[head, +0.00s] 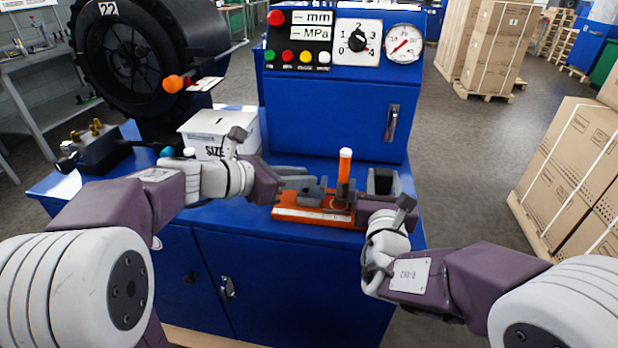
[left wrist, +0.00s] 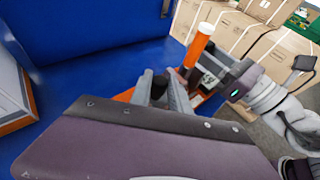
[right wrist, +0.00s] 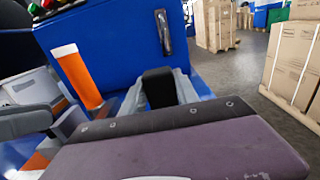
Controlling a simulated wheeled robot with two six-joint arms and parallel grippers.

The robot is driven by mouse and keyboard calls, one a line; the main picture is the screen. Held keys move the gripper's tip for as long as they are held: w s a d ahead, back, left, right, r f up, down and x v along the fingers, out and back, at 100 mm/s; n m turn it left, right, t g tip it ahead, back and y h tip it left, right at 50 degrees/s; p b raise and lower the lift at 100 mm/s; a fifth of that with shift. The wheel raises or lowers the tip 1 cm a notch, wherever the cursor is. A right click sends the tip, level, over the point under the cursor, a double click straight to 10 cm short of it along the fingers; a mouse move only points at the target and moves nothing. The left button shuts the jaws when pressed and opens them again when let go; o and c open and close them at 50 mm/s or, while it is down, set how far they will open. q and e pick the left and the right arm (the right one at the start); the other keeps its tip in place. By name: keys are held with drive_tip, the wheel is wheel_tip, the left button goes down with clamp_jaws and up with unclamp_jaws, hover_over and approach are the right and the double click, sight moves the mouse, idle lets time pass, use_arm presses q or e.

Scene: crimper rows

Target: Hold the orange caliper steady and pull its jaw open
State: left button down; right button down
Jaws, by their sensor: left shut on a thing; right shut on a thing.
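The orange caliper (head: 290,210) lies on the blue bench top, with a pale scale strip along its front and an upright orange post with a white band (head: 345,166). The post also shows in the left wrist view (left wrist: 199,46) and the right wrist view (right wrist: 77,76). My left gripper (head: 300,184) is shut on the caliper's left part, left of the post. My right gripper (head: 383,183) is shut on a part at its right end, right of the post. The fingers largely hide both gripped parts, and I cannot tell how wide the jaw gap is.
A blue cabinet with dials and buttons (head: 340,112) stands right behind the caliper. A white box marked SIZE (head: 215,135), a black block with brass fittings (head: 95,148) and a large black wheel (head: 125,60) are at left. Carton stacks (head: 565,165) stand on the floor at right.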

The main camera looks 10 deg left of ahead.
use_arm(q)
drive_tip(key=c, duration=1.5)
unclamp_jaws()
drive_tip(key=v, duration=1.2)
drive_tip(key=shift+r, duration=0.1)
use_arm(e)
drive_tip(key=c, duration=0.8)
unclamp_jaws()
drive_tip(key=shift+c, duration=0.2)
